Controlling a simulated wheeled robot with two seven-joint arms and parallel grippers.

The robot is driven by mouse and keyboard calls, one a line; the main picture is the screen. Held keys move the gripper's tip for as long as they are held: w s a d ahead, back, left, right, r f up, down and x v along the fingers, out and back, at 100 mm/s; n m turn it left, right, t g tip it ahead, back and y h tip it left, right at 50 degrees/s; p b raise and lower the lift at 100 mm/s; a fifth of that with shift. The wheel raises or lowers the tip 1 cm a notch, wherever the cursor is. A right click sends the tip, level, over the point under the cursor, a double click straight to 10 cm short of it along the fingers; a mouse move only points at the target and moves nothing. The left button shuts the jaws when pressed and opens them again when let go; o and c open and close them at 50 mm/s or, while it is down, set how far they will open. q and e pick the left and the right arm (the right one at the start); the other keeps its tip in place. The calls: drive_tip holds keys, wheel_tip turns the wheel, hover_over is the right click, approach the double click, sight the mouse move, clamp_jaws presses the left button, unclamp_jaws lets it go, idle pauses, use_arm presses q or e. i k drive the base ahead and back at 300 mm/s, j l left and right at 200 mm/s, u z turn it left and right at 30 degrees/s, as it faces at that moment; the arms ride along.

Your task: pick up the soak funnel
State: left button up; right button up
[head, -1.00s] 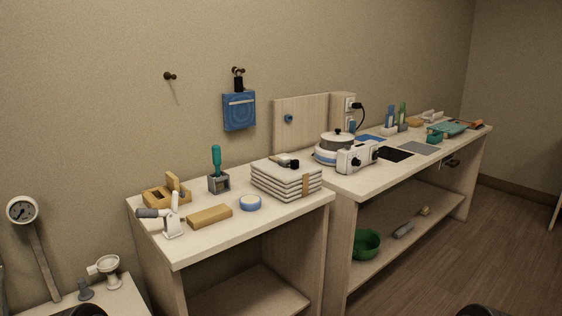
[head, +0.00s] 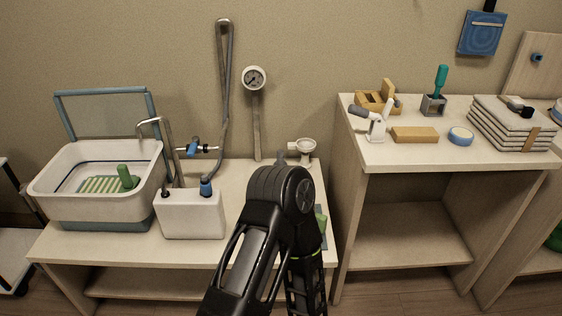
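A small white funnel-shaped cup (head: 303,149) with a side handle stands at the back right of the low left table (head: 150,258); I take it to be the soak funnel. Its rim faces up and nothing grips it. My black arm, which seems to be the left one, rises in the middle of the view, just in front of the cup. Its gripper does not show. My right gripper is out of view too.
A small grey piece (head: 281,158) stands beside the cup. A white tub (head: 95,200) and a white box with blue fittings (head: 190,214) stand on the left. A gauge (head: 255,79) rises behind. A higher bench (head: 420,158) borders the right. My arm hides the table's front right.

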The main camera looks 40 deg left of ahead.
sight(304, 145)
drive_tip(key=u, duration=1.5)
